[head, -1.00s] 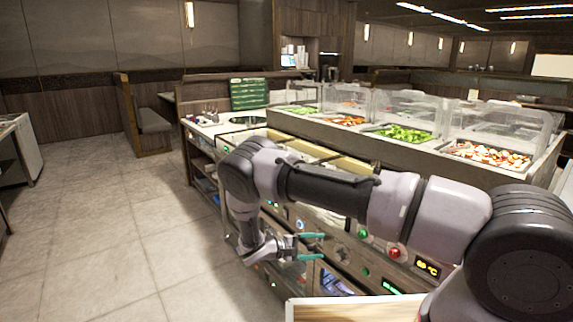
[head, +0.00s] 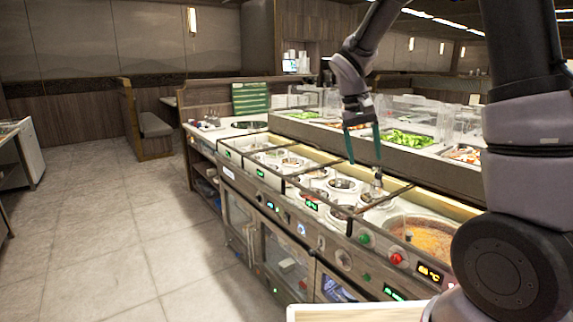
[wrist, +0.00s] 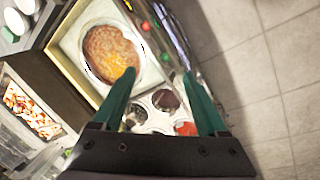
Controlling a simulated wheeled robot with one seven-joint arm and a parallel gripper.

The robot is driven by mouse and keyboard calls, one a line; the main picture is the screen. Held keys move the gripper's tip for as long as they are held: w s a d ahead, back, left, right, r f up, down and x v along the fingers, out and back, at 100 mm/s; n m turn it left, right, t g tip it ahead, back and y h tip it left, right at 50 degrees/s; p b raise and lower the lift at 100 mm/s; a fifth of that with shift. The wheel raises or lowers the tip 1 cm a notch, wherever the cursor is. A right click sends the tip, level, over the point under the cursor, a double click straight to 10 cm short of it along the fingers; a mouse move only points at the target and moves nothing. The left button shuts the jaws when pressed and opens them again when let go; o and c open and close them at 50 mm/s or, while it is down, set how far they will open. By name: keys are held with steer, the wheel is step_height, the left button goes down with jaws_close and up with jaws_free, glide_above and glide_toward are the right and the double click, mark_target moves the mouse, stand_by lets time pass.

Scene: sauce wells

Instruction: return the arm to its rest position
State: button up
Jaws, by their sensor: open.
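My gripper (head: 362,144) hangs from my raised arm above the counter of sauce wells, with its two green fingers pointing down. The fingers are apart and nothing is between them. In the wrist view my gripper (wrist: 162,95) also shows its green fingers spread wide over the wells. A large round well of orange-brown sauce (head: 428,238) lies to the right of the gripper in the head view; the same sauce (wrist: 110,52) shows ahead of the fingers in the wrist view. Smaller round wells (head: 342,185) sit below the gripper.
The counter front (head: 345,258) carries red and green knobs and lit displays. Behind the wells is a raised food bar with greens (head: 408,138) under clear guards. A green board (head: 250,97) stands at the far end. The tiled floor (head: 100,235) at left is clear.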

steer(key=s+d+r+m+t+y, duration=0.1)
steer(key=s+d+r+t+y, duration=0.1)
steer(key=s+r, duration=0.5)
steer(key=s+d+r+m+t+y, duration=0.2)
steer(key=s+r+t, duration=0.3)
steer(key=s+r, duration=0.3)
steer(key=s, duration=0.3)
steer(key=shift+s+m+y, duration=0.25)
steer(key=shift+m+y, duration=0.05)
steer(key=shift+y, duration=0.1)
stand_by(0.7)
